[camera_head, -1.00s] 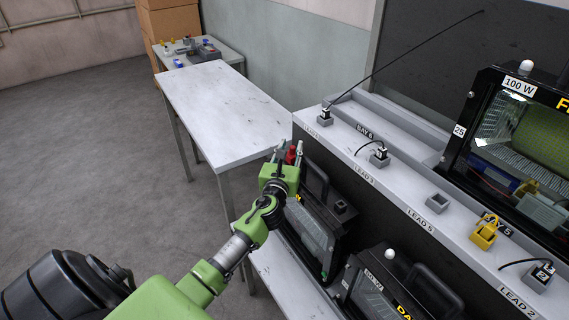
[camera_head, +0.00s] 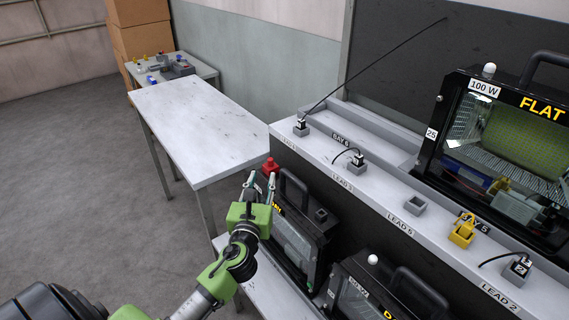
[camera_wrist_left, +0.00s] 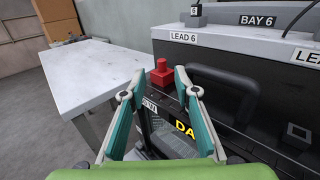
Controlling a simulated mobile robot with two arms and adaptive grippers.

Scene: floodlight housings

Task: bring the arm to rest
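My left gripper (camera_head: 259,187) is green with grey fingers, and it is open and empty in the head view. Its spread fingers also frame the wrist view (camera_wrist_left: 160,95). A red plug-like block (camera_head: 270,166) stands just beyond the fingertips, apart from them, on top of a dark floodlight housing. In the left wrist view the red block (camera_wrist_left: 161,74) shows beyond the gap between the fingers. My right gripper is not in view.
Dark floodlight housings (camera_head: 302,232) stand on a low shelf at the right. Above is a grey ledge (camera_head: 372,190) with lead sockets and a large lit floodlight (camera_head: 505,140). A white table (camera_head: 205,120) stands behind the gripper. Open floor lies to the left.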

